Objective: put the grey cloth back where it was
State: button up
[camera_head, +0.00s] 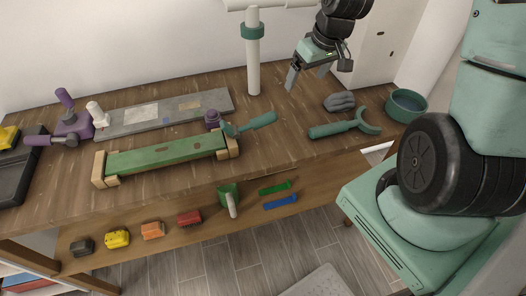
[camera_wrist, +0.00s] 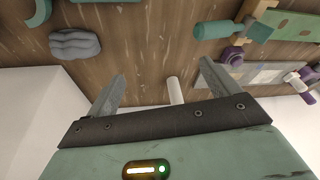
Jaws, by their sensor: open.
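The grey cloth (camera_head: 339,102) lies folded in a small lump on the wooden table, between the green wrench-like tool and the white corner unit. It also shows in the wrist view (camera_wrist: 74,44) at the upper left. My gripper (camera_head: 308,84) is above the back part of the table, to the left of the cloth and apart from it. Its two fingers are spread with nothing between them, as the wrist view (camera_wrist: 163,85) also shows.
A teal bowl (camera_head: 406,106) and a green wrench-like tool (camera_head: 345,126) lie near the cloth. A white post (camera_head: 253,60) stands left of my gripper. A green-topped wooden block (camera_head: 165,154), a grey slab (camera_head: 165,113) and purple tools (camera_head: 73,122) fill the left side.

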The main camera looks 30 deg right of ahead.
jog(key=s+a+r+n+g, duration=0.15)
jog(key=s+a, duration=0.25)
jog(key=a, duration=0.5)
jog(key=s+a+r+n+g, duration=0.1)
jog(key=s+a+r+n, duration=0.2)
jog(key=a, duration=0.7)
jog(key=s+a+n, duration=0.1)
jog(key=s+a, duration=0.2)
jog(key=s, duration=0.4)
jog(key=s+a+r+n, duration=0.1)
jog(key=s+a, duration=0.3)
jog(key=s, duration=0.2)
jog(key=shift+s+r+n+g, duration=0.2)
jog(key=shift+s+n+g, duration=0.15)
jog(key=shift+s+g, duration=0.1)
jog(key=shift+f, duration=0.15)
